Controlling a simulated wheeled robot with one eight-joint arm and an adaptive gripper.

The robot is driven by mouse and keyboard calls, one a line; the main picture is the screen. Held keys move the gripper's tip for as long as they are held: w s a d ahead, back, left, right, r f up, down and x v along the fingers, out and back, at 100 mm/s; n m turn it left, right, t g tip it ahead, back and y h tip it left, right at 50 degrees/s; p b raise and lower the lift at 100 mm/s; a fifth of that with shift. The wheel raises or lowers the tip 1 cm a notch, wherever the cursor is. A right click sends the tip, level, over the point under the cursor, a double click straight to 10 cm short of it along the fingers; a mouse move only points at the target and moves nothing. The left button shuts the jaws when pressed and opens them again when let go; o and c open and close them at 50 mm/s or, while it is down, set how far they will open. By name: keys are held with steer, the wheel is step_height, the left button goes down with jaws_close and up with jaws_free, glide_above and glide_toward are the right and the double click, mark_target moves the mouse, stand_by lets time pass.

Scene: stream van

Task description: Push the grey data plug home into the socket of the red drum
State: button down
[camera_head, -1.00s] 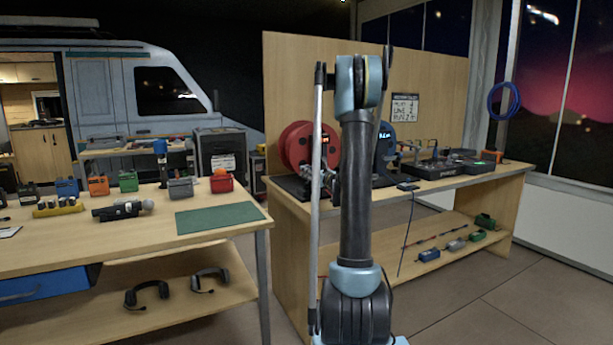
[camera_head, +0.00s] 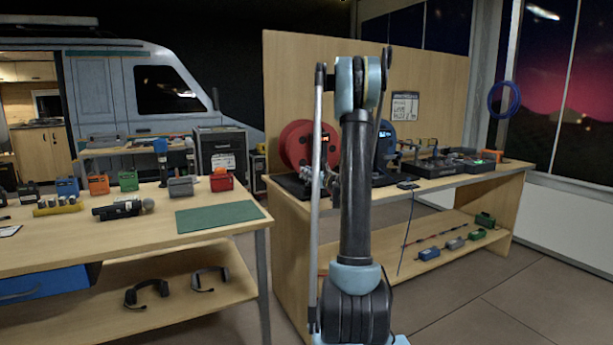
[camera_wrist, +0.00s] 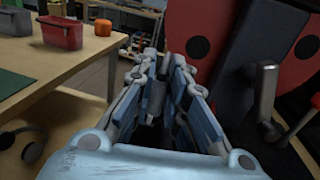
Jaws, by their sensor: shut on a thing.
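The red drum (camera_head: 295,146) stands upright on a dark base at the left end of the right-hand bench. Its red side also fills the upper right of the wrist view (camera_wrist: 284,25). My gripper (camera_head: 327,181) is low in front of the drum, partly hidden by my arm in the head view. In the wrist view my gripper (camera_wrist: 166,66) is shut on a small grey piece (camera_wrist: 164,92), which looks like the grey data plug; the fingers cover most of it. The drum's socket cannot be made out, and I cannot tell whether the plug touches it.
A blue drum (camera_head: 385,145) stands right of the red one, partly behind my arm. Black equipment (camera_head: 455,163) sits further right. Blue, grey and green plugs (camera_head: 455,243) lie on the lower shelf. The left table (camera_head: 150,225) holds several small boxes and a green mat (camera_head: 218,218).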

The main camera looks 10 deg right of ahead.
steer(key=shift+f, duration=0.65)
steer(key=c, duration=1.5)
jaws_free()
steer(key=v, duration=1.2)
